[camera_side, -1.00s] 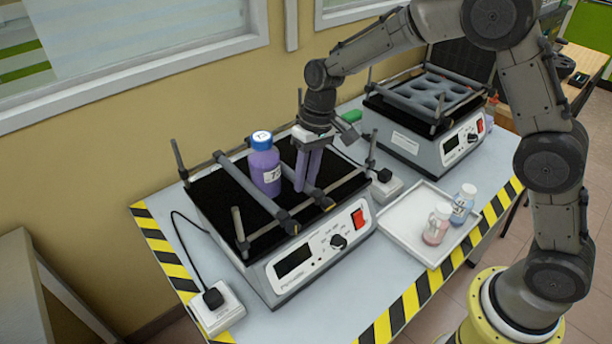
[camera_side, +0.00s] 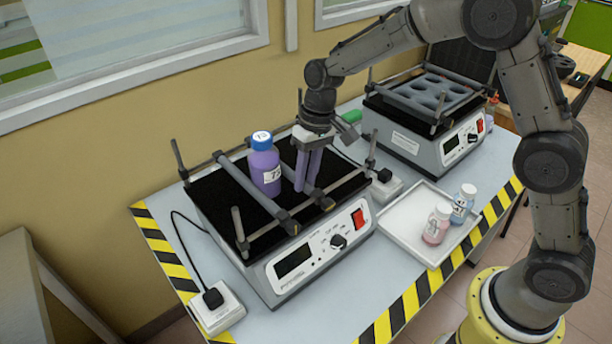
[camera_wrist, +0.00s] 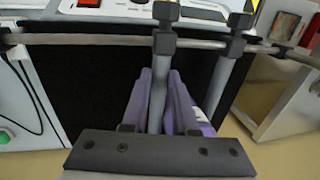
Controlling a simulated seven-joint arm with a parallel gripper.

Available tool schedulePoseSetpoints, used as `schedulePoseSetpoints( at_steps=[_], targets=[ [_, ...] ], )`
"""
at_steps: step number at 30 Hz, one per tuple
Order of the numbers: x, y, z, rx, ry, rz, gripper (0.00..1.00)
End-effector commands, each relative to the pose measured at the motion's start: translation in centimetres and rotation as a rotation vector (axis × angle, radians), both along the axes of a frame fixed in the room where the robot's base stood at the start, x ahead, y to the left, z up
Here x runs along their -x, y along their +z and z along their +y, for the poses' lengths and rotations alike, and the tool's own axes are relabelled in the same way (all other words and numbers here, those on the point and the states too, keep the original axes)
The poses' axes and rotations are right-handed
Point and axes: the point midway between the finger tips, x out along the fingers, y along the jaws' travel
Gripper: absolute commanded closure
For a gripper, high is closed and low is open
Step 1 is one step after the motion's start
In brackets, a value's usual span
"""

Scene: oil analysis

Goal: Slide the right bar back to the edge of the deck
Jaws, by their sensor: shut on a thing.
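The shaker's black deck (camera_side: 343,180) carries two grey bars across it. In the wrist view the bar (camera_wrist: 157,95) runs between the two fingers (camera_wrist: 158,90). The left bar (camera_side: 250,188) lies apart; it also shows in the wrist view (camera_wrist: 217,85). A purple bottle with a blue cap (camera_side: 264,165) stands upright between the bars, close to my gripper.
Corner posts (camera_side: 370,150) and a front rail bound the deck. Bare deck lies right of the right bar. A white tray (camera_side: 403,222) with two small bottles sits right of the shaker. A second shaker (camera_side: 425,145) stands behind, and a power socket box (camera_side: 386,184) is nearby.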

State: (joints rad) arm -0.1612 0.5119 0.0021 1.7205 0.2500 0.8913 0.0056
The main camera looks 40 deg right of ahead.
Motion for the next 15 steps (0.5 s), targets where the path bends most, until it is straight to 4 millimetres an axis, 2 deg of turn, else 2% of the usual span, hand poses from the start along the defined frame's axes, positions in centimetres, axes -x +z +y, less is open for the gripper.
schedulePoseSetpoints(
  at_steps=[11,15],
  targets=[
    [-0.1,0.1,-0.2,-0.001,-0.002,-0.003,1.00],
    [-0.1,0.1,-2.6,0.000,-0.006,-0.003,1.00]
  ],
)
